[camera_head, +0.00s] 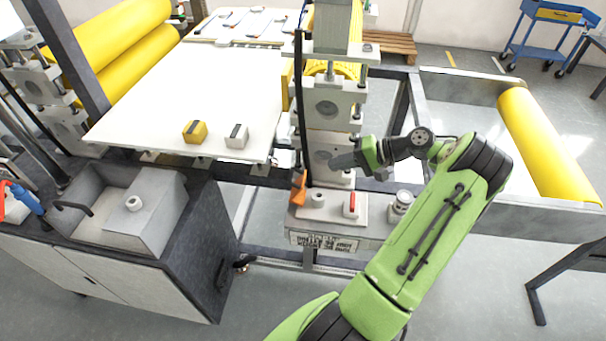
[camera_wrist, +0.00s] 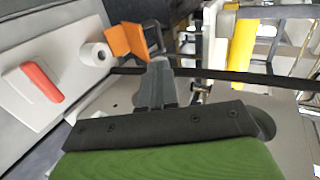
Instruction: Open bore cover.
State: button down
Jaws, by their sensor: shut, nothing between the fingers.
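My gripper (camera_head: 333,162) is in front of the grey press column (camera_head: 327,124), fingers pointing left in the head view. In the wrist view my gripper (camera_wrist: 160,66) is shut and empty, its tips close to an orange angled piece (camera_wrist: 126,42) and a dark bracket beside it. I cannot tell whether they touch. The orange piece also shows in the head view (camera_head: 299,188), low at the column's left side. Round grey discs (camera_head: 326,108) sit on the column face; one is partly covered by my gripper. I cannot tell which part is the bore cover.
The switch (camera_wrist: 42,82) and knob (camera_wrist: 95,54) show left in the wrist view. A white table (camera_head: 200,95) holds a yellow block (camera_head: 195,132).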

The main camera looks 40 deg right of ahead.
aim_at(292, 174)
jog(key=b+x, duration=0.1)
jog(key=x, duration=1)
jog(key=shift+f, duration=0.15)
jog(key=shift+w+a, duration=0.1)
jog(key=w+a+g+h+p, duration=0.1)
jog(key=w, duration=0.1)
jog(key=w+a+f+g+h, duration=0.1)
jog(key=w+a+g, duration=0.1)
jog(key=shift+w+a+f+g+h+p, duration=0.1)
jog(key=shift+w+g+h+p, duration=0.05)
jog(key=shift+g+h+p, duration=0.2)
